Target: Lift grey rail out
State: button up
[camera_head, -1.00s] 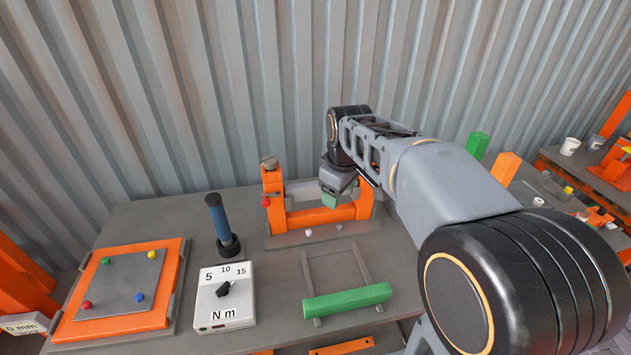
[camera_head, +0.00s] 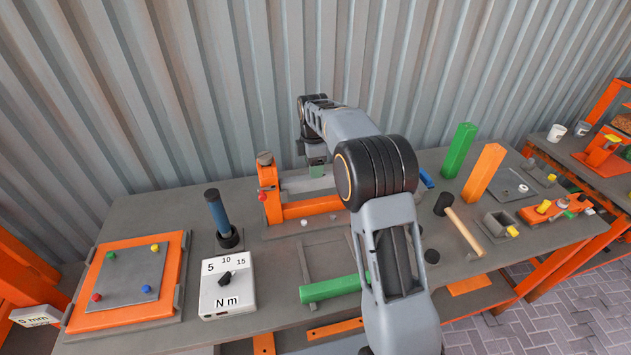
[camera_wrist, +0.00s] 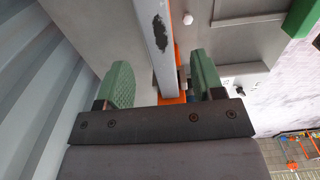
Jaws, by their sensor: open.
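The grey rail (camera_head: 296,185) lies along the orange fixture (camera_head: 311,207) at the back of the bench. In the wrist view the grey rail (camera_wrist: 162,40) is a pale bar with a dark worn patch, running between my two green fingers. My gripper (camera_head: 317,171) is at the rail in the head view, right of the fixture's left post. In the wrist view my gripper (camera_wrist: 163,78) is open, one finger on each side of the rail, with gaps visible. The rail's right end is hidden behind my arm in the head view.
The fixture's left post (camera_head: 268,184) has a red knob and stands close to my gripper. A blue-handled tool (camera_head: 218,215), a torque dial box (camera_head: 227,290) and a green bar (camera_head: 329,289) are nearer. Upright green (camera_head: 458,150) and orange (camera_head: 484,172) posts stand right. The corrugated wall is behind.

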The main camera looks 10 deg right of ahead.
aim_at(314, 180)
jog(key=shift+f+p, duration=0.9)
jog(key=shift+f, duration=2.5)
jog(key=shift+c, duration=0.2)
grip_shut()
